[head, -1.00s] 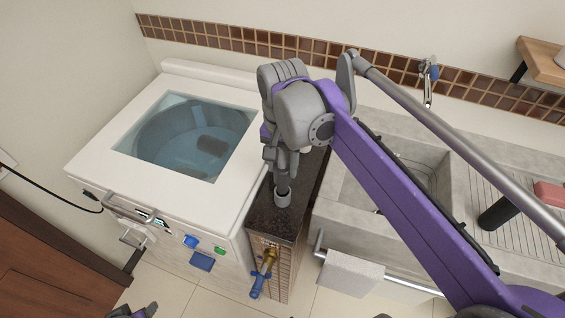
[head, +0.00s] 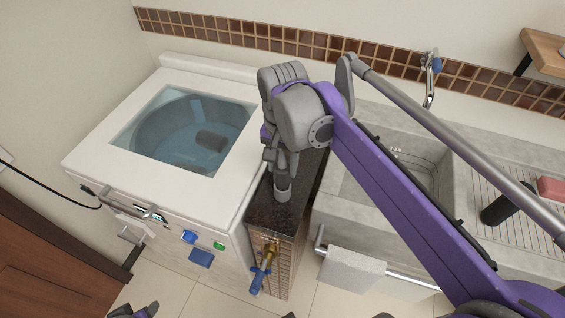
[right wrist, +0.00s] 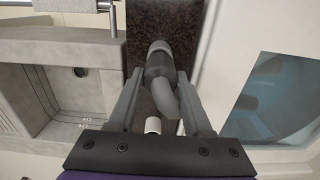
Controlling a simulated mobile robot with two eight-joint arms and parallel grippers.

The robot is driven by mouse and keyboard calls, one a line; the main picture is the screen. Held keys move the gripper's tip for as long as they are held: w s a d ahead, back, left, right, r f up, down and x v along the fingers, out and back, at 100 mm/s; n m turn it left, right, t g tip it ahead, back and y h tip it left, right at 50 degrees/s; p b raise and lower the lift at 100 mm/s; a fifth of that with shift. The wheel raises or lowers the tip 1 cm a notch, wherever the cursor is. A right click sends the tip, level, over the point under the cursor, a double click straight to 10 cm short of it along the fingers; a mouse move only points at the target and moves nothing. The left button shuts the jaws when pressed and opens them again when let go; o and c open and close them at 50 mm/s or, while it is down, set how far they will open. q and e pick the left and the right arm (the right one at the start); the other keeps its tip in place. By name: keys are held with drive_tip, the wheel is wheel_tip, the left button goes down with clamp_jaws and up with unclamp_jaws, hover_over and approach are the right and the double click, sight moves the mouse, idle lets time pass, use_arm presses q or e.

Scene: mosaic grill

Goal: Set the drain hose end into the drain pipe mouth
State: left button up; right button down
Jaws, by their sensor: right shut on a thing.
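My right gripper (head: 281,163) is above the dark stone top between the washer and the sink. In the right wrist view its two fingers (right wrist: 161,92) are shut on the grey, bent drain hose end (right wrist: 166,98). The hose end runs down to a lighter grey round piece that looks like the drain pipe mouth (head: 283,194), standing on the stone top; it also shows in the right wrist view (right wrist: 158,47). The two meet and look lined up, but the depth of entry is hidden. A small part of my left gripper (head: 136,311) shows at the bottom edge.
The white washer (head: 95,160) with a glass lid stands close on the left, the concrete sink (head: 375,215) close on the right. A brass valve with a blue handle (head: 258,281) is on the front below. A short white tube (right wrist: 153,125) stands near the fingers.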

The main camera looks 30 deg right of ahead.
drive_tip(key=shift+f+b, duration=0.6)
drive_tip(key=shift+f, duration=0.5)
drive_tip(key=shift+c, duration=1.2)
unclamp_jaws()
wheel_tip(320, 180, up, 11)
drive_tip(key=shift+f+p, duration=0.1)
drive_tip(key=shift+p, duration=0.35)
